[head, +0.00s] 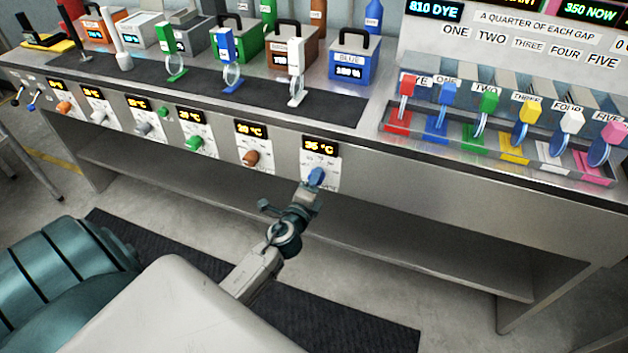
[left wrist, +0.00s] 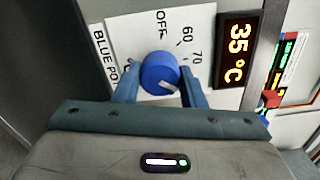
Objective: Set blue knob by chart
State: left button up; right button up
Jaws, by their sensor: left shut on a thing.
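The blue knob (head: 316,177) is on a white panel on the bench's front face, below a display (head: 320,146) reading 35 °C. In the left wrist view the blue knob (left wrist: 160,73) sits between the two fingers of my left gripper (left wrist: 160,90), which is shut on it. The dial is printed OFF, 60 and 70; other marks are hidden by the fingers. The display (left wrist: 236,50) also reads 35 °C there. In the head view my left gripper (head: 312,186) reaches the knob from below. No chart is recognisable.
Other knobs, such as a brown one (head: 251,158) and a green one (head: 194,143), line the bench front to the left. A blue box (head: 349,66) stands on the bench top. Coloured dippers, including a red one (head: 407,85), stand in a rack at right.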

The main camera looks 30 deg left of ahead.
pick_arm(q)
jog(key=shift+f+m, duration=0.1)
jog(key=shift+m, duration=0.2)
pick_arm(e)
jog(key=shift+f, duration=0.3)
pick_arm(q)
jog(key=o, duration=1)
pick_arm(e)
jog(key=shift+r, duration=0.1)
pick_arm(q)
jog(key=b+v, duration=0.2)
jog(key=v, duration=0.9)
pick_arm(e)
jog(key=w+v, duration=0.1)
jog(key=v, duration=0.6)
jog(key=shift+w+r+t, duration=0.3)
jog(key=shift+w+r, duration=0.2)
jog(key=shift+w, duration=0.15)
pick_arm(q)
jog(key=shift+w+f, duration=0.1)
jog(key=shift+f, duration=0.05)
pick_arm(e)
jog(key=shift+a, duration=0.1)
